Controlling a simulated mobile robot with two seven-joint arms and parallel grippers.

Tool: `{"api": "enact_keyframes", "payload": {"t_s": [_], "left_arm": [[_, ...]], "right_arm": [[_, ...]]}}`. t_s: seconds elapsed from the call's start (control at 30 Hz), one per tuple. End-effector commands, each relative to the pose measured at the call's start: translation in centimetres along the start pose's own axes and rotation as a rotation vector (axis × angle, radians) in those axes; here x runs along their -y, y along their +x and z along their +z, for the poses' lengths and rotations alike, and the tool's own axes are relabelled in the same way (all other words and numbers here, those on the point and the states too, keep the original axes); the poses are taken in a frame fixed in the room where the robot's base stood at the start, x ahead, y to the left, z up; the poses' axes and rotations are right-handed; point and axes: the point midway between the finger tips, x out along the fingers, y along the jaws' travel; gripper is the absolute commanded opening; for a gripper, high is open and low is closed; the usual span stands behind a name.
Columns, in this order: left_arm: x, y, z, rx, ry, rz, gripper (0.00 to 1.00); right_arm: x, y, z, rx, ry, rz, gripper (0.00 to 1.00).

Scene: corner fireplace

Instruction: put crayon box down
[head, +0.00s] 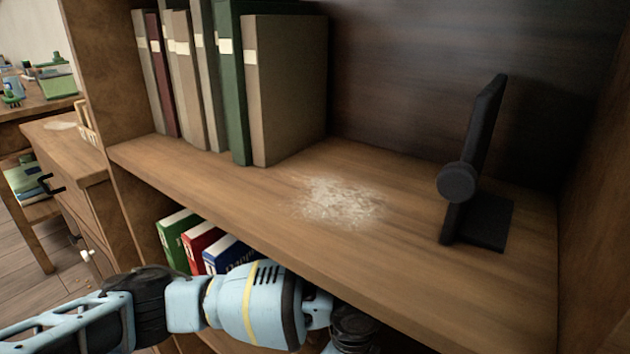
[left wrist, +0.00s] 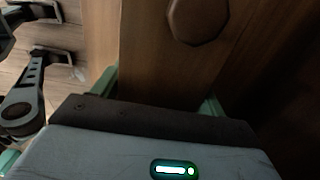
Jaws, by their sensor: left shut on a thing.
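My left arm comes in low in the head view, in front of the shelf, its wrist at the bottom edge; its fingers are hidden there. In the left wrist view the two green fingers of my left gripper (left wrist: 161,92) stand apart, with a brown wood-like surface between them. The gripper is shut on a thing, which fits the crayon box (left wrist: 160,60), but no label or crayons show. A dark octagonal shape is on or in front of that surface. My right gripper is in neither view.
The shelf board (head: 400,270) has a whitish dusty patch (head: 338,202) at its middle, with clear room around it. Upright books (head: 285,95) stand left, a black bookend-like object (head: 482,165) right. More books (head: 200,245) sit below. A drawer cabinet (head: 70,170) stands at the left.

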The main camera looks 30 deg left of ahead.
Motion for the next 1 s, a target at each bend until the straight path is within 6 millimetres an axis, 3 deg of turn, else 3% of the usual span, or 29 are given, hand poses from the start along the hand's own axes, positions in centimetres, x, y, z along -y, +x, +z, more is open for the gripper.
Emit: {"api": "enact_keyframes", "payload": {"t_s": [0.37, 0.4, 0.53, 1.0], "left_arm": [[0.0, 0.6, 0.0, -0.001, -0.002, 0.001, 0.46], [0.0, 0.6, 0.0, -0.001, -0.001, 0.001, 0.76], [0.0, 0.6, 0.0, -0.001, -0.001, 0.001, 0.93], [0.0, -0.2, 0.0, -0.001, 0.001, -0.001, 0.94]], "right_arm": [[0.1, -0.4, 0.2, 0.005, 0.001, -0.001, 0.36], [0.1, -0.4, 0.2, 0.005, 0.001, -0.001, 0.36], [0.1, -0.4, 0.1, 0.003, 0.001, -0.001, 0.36], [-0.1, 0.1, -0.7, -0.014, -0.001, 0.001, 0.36]]}}
